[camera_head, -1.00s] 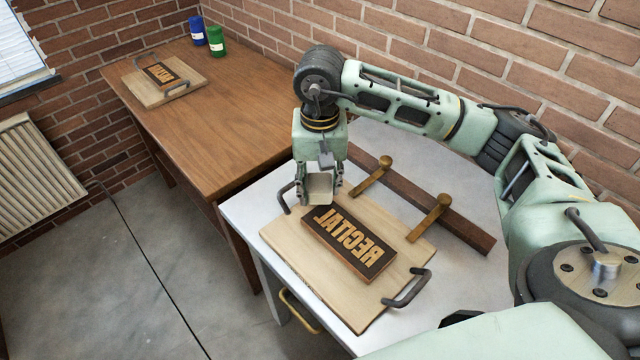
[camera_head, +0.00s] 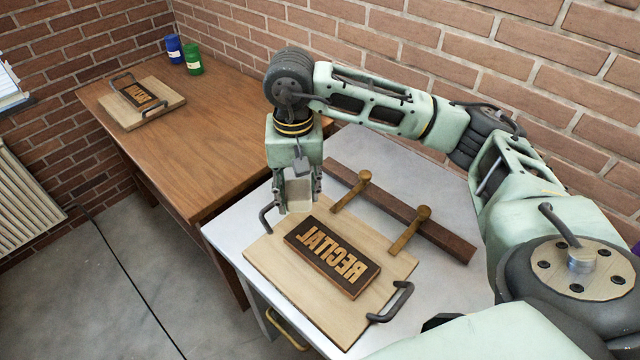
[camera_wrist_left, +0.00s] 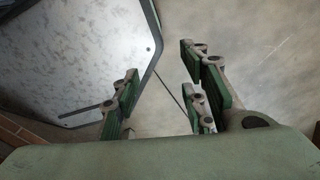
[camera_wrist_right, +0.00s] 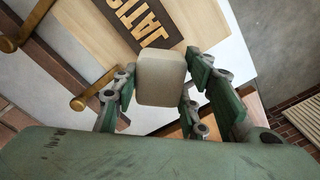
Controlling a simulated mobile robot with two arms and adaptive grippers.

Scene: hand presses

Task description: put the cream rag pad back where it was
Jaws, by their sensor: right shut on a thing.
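The cream rag pad (camera_wrist_right: 161,78) is a pale block with rounded edges, held between the fingers of my right gripper (camera_wrist_right: 160,100) in the right wrist view. In the head view the pad (camera_head: 299,196) is low in the right gripper (camera_head: 297,190), over the far left corner of the near wooden board (camera_head: 270,262). I cannot tell whether the pad touches the board. A dark block with raised RECITAL letters in mirror writing (camera_head: 333,258) lies on that board, just beside the pad. My left gripper (camera_wrist_left: 165,100) is open and empty in the left wrist view.
The near board has two dark handles, one at front right (camera_head: 391,302). Behind it, a dark wooden bar (camera_head: 445,240) carries two brass-coloured levers (camera_head: 410,229). A brown table (camera_head: 205,130) holds another board (camera_head: 172,98), a blue can (camera_head: 174,48) and a green can (camera_head: 193,60).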

